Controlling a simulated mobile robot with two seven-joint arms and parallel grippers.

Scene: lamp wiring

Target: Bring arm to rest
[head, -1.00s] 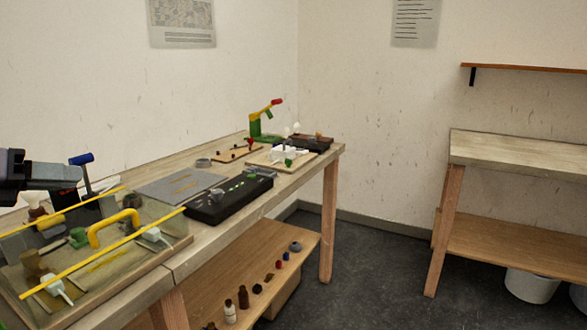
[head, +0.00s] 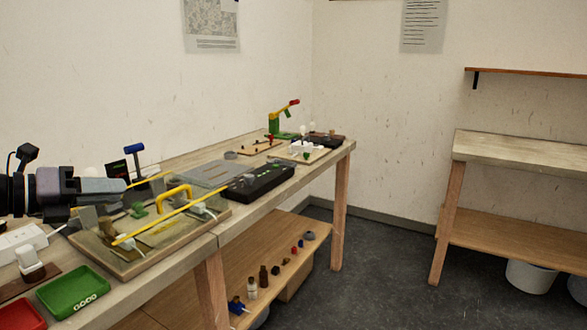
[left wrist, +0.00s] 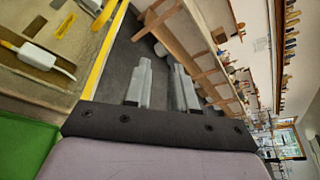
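My left arm comes in from the left edge of the head view, above the near workbench. My left gripper (head: 112,188) points to the right over the back of the board with the yellow rails. In the left wrist view my left gripper (left wrist: 163,88) shows two grey fingers with a gap between them. Nothing is held there, and dark floor shows through the gap. My right gripper is not in view.
On the near bench are a board (head: 140,262) with a yellow handle, a green tray (head: 72,291), a white block (head: 22,240), a black box (head: 258,181) and a green-and-red stand (head: 275,122). A second bench (head: 520,150) stands right. Open floor (head: 385,255) lies between.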

